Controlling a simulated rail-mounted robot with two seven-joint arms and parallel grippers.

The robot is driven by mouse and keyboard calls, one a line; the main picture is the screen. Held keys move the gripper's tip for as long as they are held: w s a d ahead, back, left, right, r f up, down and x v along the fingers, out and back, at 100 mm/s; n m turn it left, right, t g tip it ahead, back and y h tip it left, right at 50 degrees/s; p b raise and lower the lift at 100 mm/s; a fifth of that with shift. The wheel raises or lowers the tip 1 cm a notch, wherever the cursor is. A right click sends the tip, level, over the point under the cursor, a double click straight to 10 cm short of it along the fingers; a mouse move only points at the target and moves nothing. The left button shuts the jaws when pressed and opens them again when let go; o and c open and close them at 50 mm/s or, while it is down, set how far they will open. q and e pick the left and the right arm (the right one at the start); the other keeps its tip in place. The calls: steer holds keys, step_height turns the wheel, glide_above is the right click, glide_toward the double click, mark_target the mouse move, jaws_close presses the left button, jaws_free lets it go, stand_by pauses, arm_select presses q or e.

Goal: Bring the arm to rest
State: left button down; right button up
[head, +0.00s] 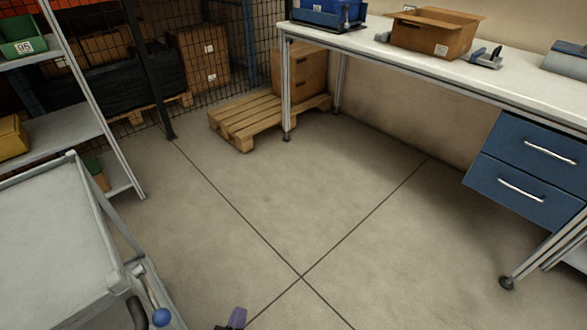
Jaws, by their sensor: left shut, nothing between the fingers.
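My left gripper (236,318) just shows at the bottom edge of the head view, left of the middle, as a small dark piece with a purple tip. It is shut and empty, over bare floor, and touches nothing that I can see. Most of it and its arm are cut off by the frame edge. My right gripper is not in view. No tape reels can be made out.
A grey cart (50,245) stands at the lower left, near my left gripper. Shelving (75,130) is behind it. A wooden pallet (245,120) lies at the back. A white workbench (440,65) with blue drawers (525,165) runs along the right. The middle floor is clear.

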arm_select(q)
step_height(320, 180, down, 2)
steer(key=w+d+f+m+g, duration=0.1)
steer(key=w+d+m+g, duration=0.15)
steer(key=g, duration=0.25)
steer(key=s+a+r+g+y+p, duration=0.2)
steer(key=s+a+r+g+p, duration=0.15)
steer(key=s+r+p, duration=0.85)
steer(key=s+a+r+m+g+y+p, duration=0.15)
steer(key=s+r+g+p, duration=0.45)
steer(key=r+p, duration=0.7)
steer(key=s+a+r+g+y+p, duration=0.2)
steer(key=s+a+r+g+p, duration=0.15)
steer(key=s+r+p, duration=0.95)
steer(key=w+r+p, duration=0.3)
steer(key=r+p, duration=2.8)
steer(key=r, duration=0.7)
